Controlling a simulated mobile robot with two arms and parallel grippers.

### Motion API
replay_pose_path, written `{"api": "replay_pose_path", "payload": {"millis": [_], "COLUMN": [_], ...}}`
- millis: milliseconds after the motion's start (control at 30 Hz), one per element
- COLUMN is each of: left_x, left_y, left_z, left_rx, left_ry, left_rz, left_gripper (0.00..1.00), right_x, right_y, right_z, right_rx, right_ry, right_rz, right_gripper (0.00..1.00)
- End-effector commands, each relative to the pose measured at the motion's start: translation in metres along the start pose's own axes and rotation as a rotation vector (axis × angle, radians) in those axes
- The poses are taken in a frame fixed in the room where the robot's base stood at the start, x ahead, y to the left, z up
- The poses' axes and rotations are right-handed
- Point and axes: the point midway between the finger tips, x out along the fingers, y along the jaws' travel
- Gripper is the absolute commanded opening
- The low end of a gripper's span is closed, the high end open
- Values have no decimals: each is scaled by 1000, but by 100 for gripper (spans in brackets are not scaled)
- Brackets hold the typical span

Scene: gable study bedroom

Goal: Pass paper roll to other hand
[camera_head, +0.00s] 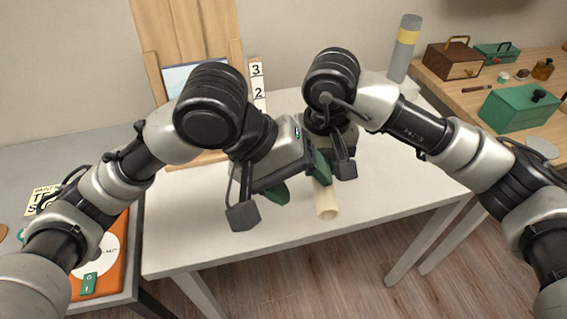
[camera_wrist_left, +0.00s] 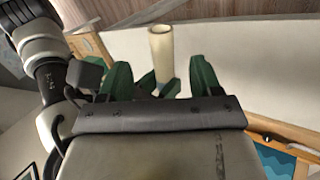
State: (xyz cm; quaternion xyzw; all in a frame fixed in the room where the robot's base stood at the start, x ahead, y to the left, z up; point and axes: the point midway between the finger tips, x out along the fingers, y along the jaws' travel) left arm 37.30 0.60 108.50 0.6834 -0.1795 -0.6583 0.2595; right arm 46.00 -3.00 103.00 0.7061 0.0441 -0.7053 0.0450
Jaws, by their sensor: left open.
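The paper roll (camera_head: 327,203) is a cream tube. In the head view its lower end shows below the grippers, above the white table (camera_head: 200,238); its upper part is hidden. In the left wrist view the roll (camera_wrist_left: 162,56) stands out between my left gripper's two green fingers (camera_wrist_left: 162,75), with space on both sides. My left gripper (camera_head: 298,181) is open and its jaws are around the roll without closing on it. My right gripper (camera_head: 334,172) is at the roll from the other side. Its green pads show close against the roll in the left wrist view (camera_wrist_left: 158,87).
A wooden board stand (camera_head: 190,25) and a number strip (camera_head: 257,80) are at the back of the table. An orange item (camera_head: 112,262) lies at left. The table's front is clear.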

Motion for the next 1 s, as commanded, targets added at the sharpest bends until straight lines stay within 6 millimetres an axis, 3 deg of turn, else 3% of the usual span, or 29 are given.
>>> {"api": "replay_pose_path", "payload": {"millis": [200,400,833,1000], "left_x": [42,67,76,76], "left_y": [0,0,0,0], "left_z": [0,0,0,0], "left_rx": [-1,0,0,0], "left_ry": [-3,-1,1,1], "left_rz": [-2,-1,0,0], "left_gripper": [64,64,64,38], "right_x": [0,0,0,0], "right_y": [0,0,0,0], "right_z": [0,0,0,0], "right_rx": [0,0,0,0], "right_ry": [0,0,0,0], "right_rz": [0,0,0,0], "right_gripper": [10,10,10,10]}}
